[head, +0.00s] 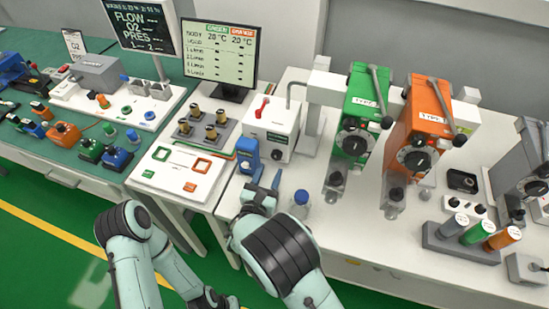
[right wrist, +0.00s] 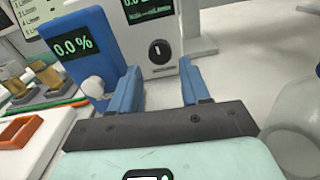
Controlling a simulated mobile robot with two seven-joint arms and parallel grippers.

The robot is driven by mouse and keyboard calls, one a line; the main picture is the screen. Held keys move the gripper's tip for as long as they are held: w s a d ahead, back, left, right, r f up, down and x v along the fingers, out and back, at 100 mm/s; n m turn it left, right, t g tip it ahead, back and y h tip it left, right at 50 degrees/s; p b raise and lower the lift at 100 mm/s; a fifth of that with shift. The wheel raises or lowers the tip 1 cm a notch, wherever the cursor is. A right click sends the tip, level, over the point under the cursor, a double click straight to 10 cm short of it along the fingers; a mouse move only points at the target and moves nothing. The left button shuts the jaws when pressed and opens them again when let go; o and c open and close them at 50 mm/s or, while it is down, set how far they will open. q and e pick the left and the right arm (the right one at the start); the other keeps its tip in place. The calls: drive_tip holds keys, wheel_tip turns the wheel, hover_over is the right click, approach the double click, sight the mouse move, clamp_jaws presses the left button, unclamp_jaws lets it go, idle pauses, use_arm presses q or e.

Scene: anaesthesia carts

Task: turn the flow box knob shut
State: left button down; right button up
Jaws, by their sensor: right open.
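The white flow box (head: 268,122) stands on the white table, with a red lever on top. In the right wrist view, its front (right wrist: 138,40) carries a partly cut-off green display and a black knob (right wrist: 158,51) with a pale, roughly upright mark. My right gripper (head: 263,181) is open and empty in front of the box. In the right wrist view its blue fingers (right wrist: 160,86) stand apart, with the knob showing beyond the gap, not between the tips. My left gripper is out of view.
A blue meter (right wrist: 84,52) reading 0.0% stands close beside the left finger. A blue-capped bottle (head: 300,203) stands right of my right gripper. Green (head: 362,105) and orange (head: 418,120) vaporizers stand farther right. A board with orange and green squares (head: 182,171) lies left.

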sight(276, 157)
drive_tip(key=x, duration=0.5)
drive_tip(key=shift+w+p, duration=0.2)
drive_tip(key=shift+p, duration=0.1)
drive_tip(key=c, duration=0.8)
drive_tip(key=shift+o, duration=0.2)
drive_tip(key=shift+d+f+m+b, duration=0.1)
drive_tip(key=shift+f+m+b, duration=0.1)
drive_tip(key=shift+m+b, duration=0.55)
drive_tip(key=shift+r+b, duration=0.1)
drive_tip(key=shift+b, duration=0.2)
drive_tip(key=shift+r, duration=0.1)
drive_tip(key=o, duration=0.8)
drive_tip(key=shift+c, duration=0.2)
